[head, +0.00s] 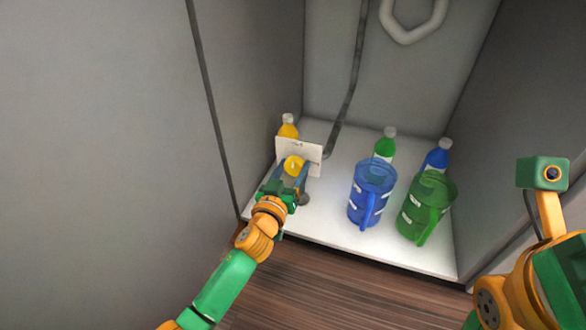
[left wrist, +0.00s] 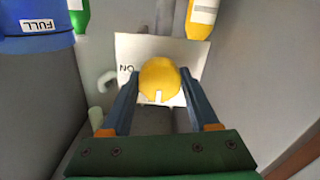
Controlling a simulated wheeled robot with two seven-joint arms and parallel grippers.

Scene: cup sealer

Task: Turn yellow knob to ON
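The yellow knob (head: 294,165) is mounted on a white panel (head: 312,152) inside the cabinet, at the centre of the head view. In the left wrist view the knob (left wrist: 160,81) is round with a pale notch at its lower edge. The panel (left wrist: 132,48) carries the letters "ON", which appear upside down, left of the knob. My left gripper (left wrist: 158,92) has its two blue fingers apart, one on each side of the knob. I cannot tell whether they touch it. My right gripper is outside both views; only part of my right arm shows.
A blue pitcher (head: 372,192) and a green pitcher (head: 427,206) stand on the white cabinet floor (head: 328,222) to the right. Green (head: 385,144), blue (head: 437,157) and yellow (head: 288,127) bottles stand behind. Grey cabinet walls flank the space.

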